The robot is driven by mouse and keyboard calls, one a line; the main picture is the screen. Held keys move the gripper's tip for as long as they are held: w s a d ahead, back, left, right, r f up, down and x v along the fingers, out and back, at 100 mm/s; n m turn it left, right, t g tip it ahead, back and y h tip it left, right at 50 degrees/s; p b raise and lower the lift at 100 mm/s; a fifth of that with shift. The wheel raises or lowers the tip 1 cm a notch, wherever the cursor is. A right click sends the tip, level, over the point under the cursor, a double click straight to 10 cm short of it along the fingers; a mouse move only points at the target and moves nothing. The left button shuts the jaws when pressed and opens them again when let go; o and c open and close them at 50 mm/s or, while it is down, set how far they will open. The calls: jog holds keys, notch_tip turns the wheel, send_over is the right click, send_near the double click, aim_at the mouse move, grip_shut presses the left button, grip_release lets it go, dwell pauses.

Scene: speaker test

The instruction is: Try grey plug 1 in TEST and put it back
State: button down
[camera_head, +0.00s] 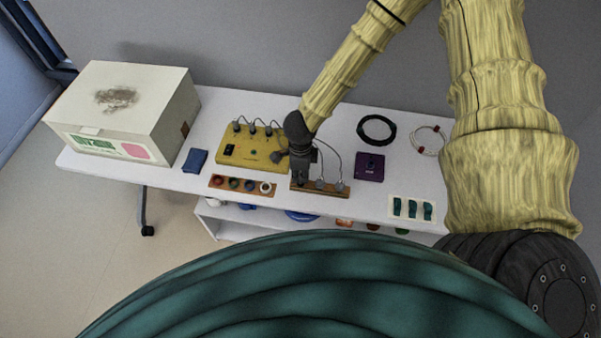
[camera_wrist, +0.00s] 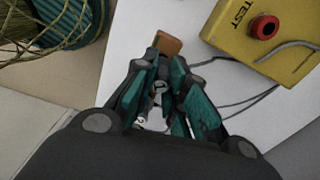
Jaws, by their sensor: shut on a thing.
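My gripper (camera_head: 299,180) is at the left end of a brown wooden rack (camera_head: 331,192) on the white table. In the wrist view my gripper (camera_wrist: 158,98) is shut on a small grey plug (camera_wrist: 158,87), mostly hidden between the dark green fingers. I cannot tell whether the plug sits in the rack or is clear of it. Two more grey plugs (camera_head: 319,184) (camera_head: 339,187) stand in the rack to the right, with thin cables. The yellow box (camera_head: 234,155) is left of and behind the rack. The wrist view shows its TEST label (camera_wrist: 238,12) beside a red-ringed socket (camera_wrist: 264,27).
A strip of coloured round pieces (camera_head: 234,190) lies left of the rack. A purple box (camera_head: 370,167), a black cable coil (camera_head: 377,129) and a pale coil (camera_head: 427,141) are to the right. A large carton (camera_head: 125,110) fills the table's left end. Cables run near my gripper.

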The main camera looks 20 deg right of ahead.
jog(key=shift+f+b, duration=0.3)
jog(key=shift+f, duration=0.25)
jog(key=c, duration=1.4)
grip_release()
jog(key=shift+o, duration=0.2)
jog(key=shift+r+p, duration=3.3)
jog(key=shift+r, duration=0.45)
